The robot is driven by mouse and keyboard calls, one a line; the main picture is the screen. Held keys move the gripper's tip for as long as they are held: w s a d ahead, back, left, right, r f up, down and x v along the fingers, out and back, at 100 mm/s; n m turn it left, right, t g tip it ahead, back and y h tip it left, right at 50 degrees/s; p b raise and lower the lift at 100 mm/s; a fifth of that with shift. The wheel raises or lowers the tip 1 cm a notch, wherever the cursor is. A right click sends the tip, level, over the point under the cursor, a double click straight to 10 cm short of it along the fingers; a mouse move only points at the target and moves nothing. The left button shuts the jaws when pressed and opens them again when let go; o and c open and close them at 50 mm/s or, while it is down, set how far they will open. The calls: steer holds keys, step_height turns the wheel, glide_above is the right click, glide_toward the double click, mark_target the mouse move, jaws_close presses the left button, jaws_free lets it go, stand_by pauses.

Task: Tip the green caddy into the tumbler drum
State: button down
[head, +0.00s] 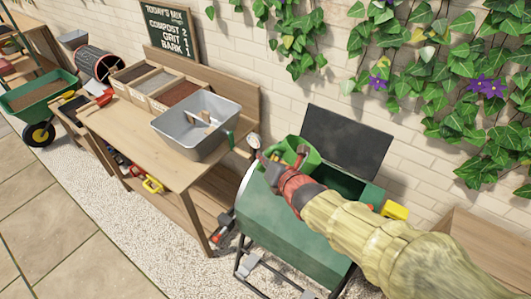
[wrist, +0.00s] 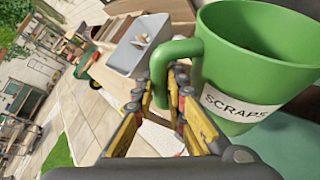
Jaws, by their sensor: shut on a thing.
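The green caddy (head: 302,153) is a bucket with a side handle. In the wrist view the caddy (wrist: 265,60) fills the upper right, with a white "SCRAPS" label and dark contents just visible inside. My gripper (wrist: 168,100) is shut on its handle. In the head view my gripper (head: 278,170) holds the caddy above the top of the green tumbler drum (head: 285,220). The drum's dark lid (head: 345,142) stands open at the back, and a dark opening shows to the right of the caddy. My arm hides part of the drum.
A wooden potting bench (head: 150,130) stands left of the drum, with a grey metal basin (head: 197,125) on it. A round dial (head: 254,141) sits at the drum's left end. A yellow object (head: 395,210) is at its right. The ivy-covered brick wall (head: 290,95) closes off the back.

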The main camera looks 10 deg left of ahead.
mark_target(285, 148)
steer(key=shift+w+r+p, duration=0.25)
steer(key=shift+r+p, duration=0.35)
steer(key=shift+p, duration=3.45)
steer(key=p, duration=0.5)
steer(key=shift+s+d+r+m+y, duration=0.2)
steer(key=shift+d+r+m+y, duration=0.1)
steer(key=shift+r+y, duration=0.1)
steer(key=p, duration=0.4)
steer(key=r+m+p, duration=0.1)
steer(key=p, duration=0.3)
steer(key=shift+w+d+r+y, duration=0.1)
steer(key=shift+w+d+y, duration=0.1)
steer(key=shift+y, duration=0.1)
steer(key=shift+w+d+m+g+y+p, duration=0.15)
steer(key=shift+w+d+m+y+p, duration=0.2)
steer(key=shift+d, duration=0.35)
steer(key=shift+w+d+m+g+y+p, duration=0.1)
steer(key=shift+w+d+m+g+p, duration=0.15)
steer(key=shift+w+d+m, duration=0.35)
steer(key=shift+w+d+m+g+y+p, duration=0.15)
steer(key=shift+w+d+y+p, duration=0.15)
steer(key=shift+d, duration=0.55)
steer(key=w+d+m+y, duration=0.4)
steer(key=w+d+m, duration=0.2)
steer(key=d, duration=0.6)
steer(key=shift+w+f, duration=0.2)
steer(key=shift+w, duration=0.45)
